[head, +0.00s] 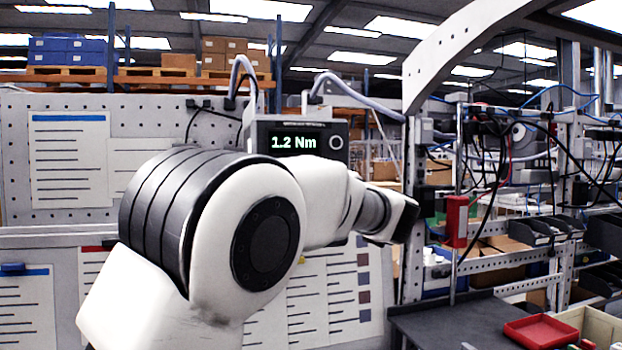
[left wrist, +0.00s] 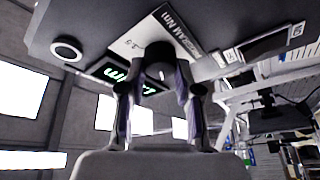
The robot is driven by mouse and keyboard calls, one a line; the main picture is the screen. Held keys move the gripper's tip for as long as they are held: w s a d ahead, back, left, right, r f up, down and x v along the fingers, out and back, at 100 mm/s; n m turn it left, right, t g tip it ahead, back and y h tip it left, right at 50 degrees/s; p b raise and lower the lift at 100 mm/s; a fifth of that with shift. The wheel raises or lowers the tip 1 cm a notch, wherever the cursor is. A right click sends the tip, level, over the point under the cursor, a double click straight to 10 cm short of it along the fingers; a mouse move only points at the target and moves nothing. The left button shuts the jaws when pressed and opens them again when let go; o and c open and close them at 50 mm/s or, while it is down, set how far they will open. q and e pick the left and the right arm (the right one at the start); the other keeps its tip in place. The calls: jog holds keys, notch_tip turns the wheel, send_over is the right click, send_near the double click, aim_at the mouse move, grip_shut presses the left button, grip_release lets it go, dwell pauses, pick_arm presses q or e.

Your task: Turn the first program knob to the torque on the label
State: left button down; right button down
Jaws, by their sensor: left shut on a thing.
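The controller (head: 262,125) is a dark box on the pegboard wall. Its display (head: 293,143) reads "1.2 Nm". In the left wrist view it looms overhead, with green display digits (left wrist: 121,73) partly hidden by a finger. A white label plate (left wrist: 140,36) reads "PROGRAM Nm", with a small tilted number that I cannot read surely. A black round knob (left wrist: 158,54) sits at this plate. My left gripper (left wrist: 160,76) is shut on the knob, one finger on each side. In the head view my left arm hides the knob and the fingers. My right gripper is not in view.
A round button (head: 336,142) sits right of the display. Cables (head: 345,80) rise above the controller. Printed sheets (head: 70,158) hang on the pegboard. At the right stand a metal frame with a red box (head: 456,222), and a dark bench with a red tray (head: 540,330).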

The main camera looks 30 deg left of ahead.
pick_arm(q)
jog(key=shift+r, duration=0.15)
jog(key=c, duration=1.1)
grip_release()
jog(key=o, duration=0.3)
jog(key=shift+w+a, duration=0.1)
jog(key=shift+w, duration=0.05)
jog(key=v, duration=0.7)
jog(key=shift+w+f, duration=0.15)
jog(key=shift+f, duration=0.15)
